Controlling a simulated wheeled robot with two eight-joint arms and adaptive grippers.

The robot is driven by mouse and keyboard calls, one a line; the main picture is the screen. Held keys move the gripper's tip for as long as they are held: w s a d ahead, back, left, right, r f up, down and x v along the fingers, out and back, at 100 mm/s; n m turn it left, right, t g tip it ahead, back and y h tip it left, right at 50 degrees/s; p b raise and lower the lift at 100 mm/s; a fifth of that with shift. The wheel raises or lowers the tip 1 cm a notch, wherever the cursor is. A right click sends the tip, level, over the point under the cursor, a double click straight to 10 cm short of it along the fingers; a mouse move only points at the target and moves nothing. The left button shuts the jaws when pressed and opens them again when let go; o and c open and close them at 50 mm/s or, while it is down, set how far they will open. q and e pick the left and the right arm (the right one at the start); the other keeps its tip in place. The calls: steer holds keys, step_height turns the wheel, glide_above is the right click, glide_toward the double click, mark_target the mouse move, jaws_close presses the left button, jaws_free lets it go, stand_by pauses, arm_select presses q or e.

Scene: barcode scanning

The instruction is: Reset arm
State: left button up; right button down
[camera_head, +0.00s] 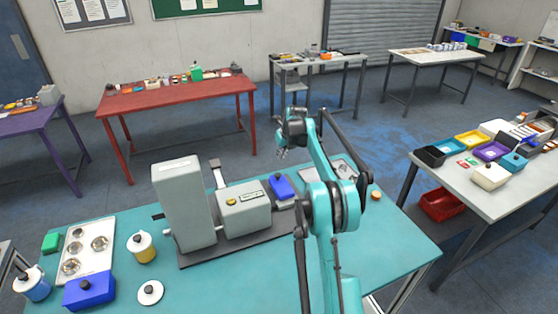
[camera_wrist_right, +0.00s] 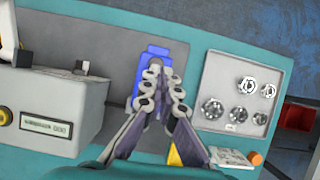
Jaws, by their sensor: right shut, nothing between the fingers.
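My right arm reaches in over the teal table (camera_head: 400,245). Its gripper (camera_head: 283,152) is raised above the far side of the table. In the right wrist view the gripper (camera_wrist_right: 169,75) has its fingertips close together, with nothing held. A blue box (camera_head: 281,187) lies on the dark mat beside the grey machine (camera_head: 242,207). In the right wrist view the blue box (camera_wrist_right: 156,54) shows beyond the fingertips and is partly hidden by them. My left gripper is not in view.
A tray with round metal parts (camera_head: 103,268), a white-lidded yellow jar (camera_head: 142,246) and another blue box (camera_head: 90,290) stand at the table's left. A second metal-part tray (camera_wrist_right: 212,68) is beside the mat. A grey side table (camera_head: 470,195) with containers stands right.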

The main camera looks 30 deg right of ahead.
steer(key=s+a+r+n+t+b, duration=0.1)
steer(key=s+a+r+n+b, duration=0.2)
steer(key=s+a+n, duration=0.75)
steer(key=s+a+r+n+b, duration=0.4)
steer(key=s+a+n, duration=0.5)
steer(key=s, duration=0.2)
steer(key=s+a+f+n+b, duration=0.2)
steer(key=s+a+f+n, duration=0.2)
steer(key=s+f+n, duration=0.4)
steer(key=s+a+f+n+t+b, duration=0.1)
steer(key=s+a+f+n, duration=0.4)
steer(key=s, duration=0.9)
step_height(320, 180, down, 3)
steer(key=n+b, duration=0.1)
steer(key=n, duration=0.3)
steer(key=shift+s+b, duration=0.35)
steer(key=shift+s, duration=0.05)
steer(key=shift+a+n, duration=0.1)
steer(key=shift+n, duration=0.15)
